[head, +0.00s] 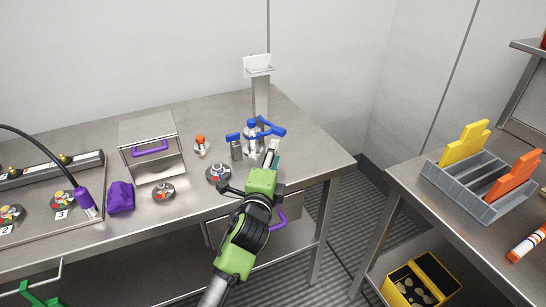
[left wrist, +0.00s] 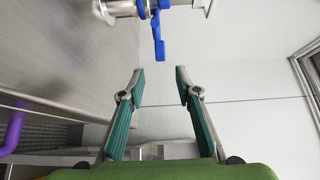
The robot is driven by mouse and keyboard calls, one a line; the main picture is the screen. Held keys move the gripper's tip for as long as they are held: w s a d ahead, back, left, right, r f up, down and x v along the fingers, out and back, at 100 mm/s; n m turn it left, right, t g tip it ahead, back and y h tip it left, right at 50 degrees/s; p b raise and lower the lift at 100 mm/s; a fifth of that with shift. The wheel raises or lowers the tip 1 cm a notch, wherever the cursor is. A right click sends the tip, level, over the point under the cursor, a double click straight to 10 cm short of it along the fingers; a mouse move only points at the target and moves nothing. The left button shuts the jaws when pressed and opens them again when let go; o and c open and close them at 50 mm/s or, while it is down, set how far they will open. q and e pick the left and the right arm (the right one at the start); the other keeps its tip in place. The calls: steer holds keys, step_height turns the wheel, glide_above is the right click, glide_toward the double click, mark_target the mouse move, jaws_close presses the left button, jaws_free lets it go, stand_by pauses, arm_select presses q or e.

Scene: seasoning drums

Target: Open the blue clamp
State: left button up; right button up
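The blue clamp (head: 271,130) stands on the left workbench near its right end, with blue arms spread at its top. In the left wrist view a blue handle (left wrist: 158,38) hangs down from a metal fitting, ahead of the fingertips. My left gripper (head: 271,153) is just in front of the clamp. In the left wrist view my left gripper (left wrist: 160,76) is open, with nothing between its teal fingers and a gap to the handle. The clamp's lower part is partly hidden in the head view. My right gripper is not in view.
A second bench on the right holds a grey rack (head: 473,190). A yellow-rimmed box (head: 421,281) sits below it.

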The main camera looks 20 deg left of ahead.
mark_target(279, 134)
arm_select(q)
steer(key=shift+s, duration=0.45)
steer(key=shift+a, duration=0.1)
steer(key=c, duration=0.8)
steer(key=shift+a+f, duration=0.1)
steer(key=shift+a, duration=0.15)
jaws_close()
steer(key=s+a+m+h, duration=0.1)
steer(key=a+h, duration=0.1)
steer(key=s+a+m+h+p, duration=0.1)
steer(key=s+h, duration=0.1)
steer(key=s+a+m+h, duration=0.1)
steer(key=a+m+h, duration=0.1)
steer(key=shift+s+a+p, duration=0.25)
steer(key=shift+a+p, duration=0.05)
steer(key=shift+p, duration=0.05)
steer(key=shift+s+a+r+g+h, duration=0.15)
steer(key=shift+s+r+g+h, duration=0.05)
steer(key=shift+s+g+h, duration=0.2)
steer(key=p+x, duration=0.2)
steer(key=x, duration=1.2)
steer(key=shift+f, duration=0.1)
